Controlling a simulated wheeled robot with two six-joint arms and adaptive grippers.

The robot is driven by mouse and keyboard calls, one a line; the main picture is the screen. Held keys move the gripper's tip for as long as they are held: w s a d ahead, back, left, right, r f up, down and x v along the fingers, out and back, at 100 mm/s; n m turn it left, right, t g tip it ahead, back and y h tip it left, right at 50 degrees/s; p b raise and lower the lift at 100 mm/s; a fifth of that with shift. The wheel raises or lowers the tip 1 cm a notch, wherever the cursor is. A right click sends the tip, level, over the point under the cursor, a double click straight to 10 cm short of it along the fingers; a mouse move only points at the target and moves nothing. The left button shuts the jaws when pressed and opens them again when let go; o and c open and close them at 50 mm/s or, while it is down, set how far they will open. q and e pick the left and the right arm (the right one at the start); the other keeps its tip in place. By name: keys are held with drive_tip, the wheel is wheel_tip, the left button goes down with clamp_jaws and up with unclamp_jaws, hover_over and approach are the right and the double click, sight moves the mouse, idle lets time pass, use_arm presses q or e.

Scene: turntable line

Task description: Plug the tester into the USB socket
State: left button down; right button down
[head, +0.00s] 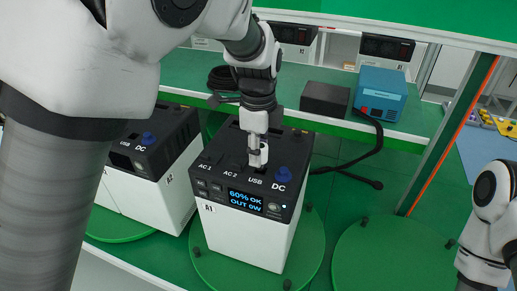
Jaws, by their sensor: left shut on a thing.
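The power station A1 (244,236) is a white box with a black top, standing on a green turntable disc. Its screen (246,200) reads "60% OK OUT 0W". The USB label (255,181) is on its top, beside the blue DC knob. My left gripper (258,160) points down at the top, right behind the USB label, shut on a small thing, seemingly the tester. The fingers mostly hide the tester and the USB socket, so I cannot tell whether it is in the socket or just above it. My right arm shows at the right edge, its gripper out of frame.
A second power station A2 (168,200) stands to the left. An empty green disc (390,262) is at the right. On the green shelf behind are a blue box (380,93), a black box (325,98) and a coiled black cable (221,78). A black cable (352,163) hangs down right of A1.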

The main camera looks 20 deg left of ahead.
use_arm(q)
drive_tip(key=shift+f+b, duration=0.55)
drive_tip(key=shift+f, duration=0.75)
drive_tip(key=c, duration=0.7)
unclamp_jaws()
drive_tip(key=shift+c, duration=0.2)
drive_tip(key=shift+r, duration=0.15)
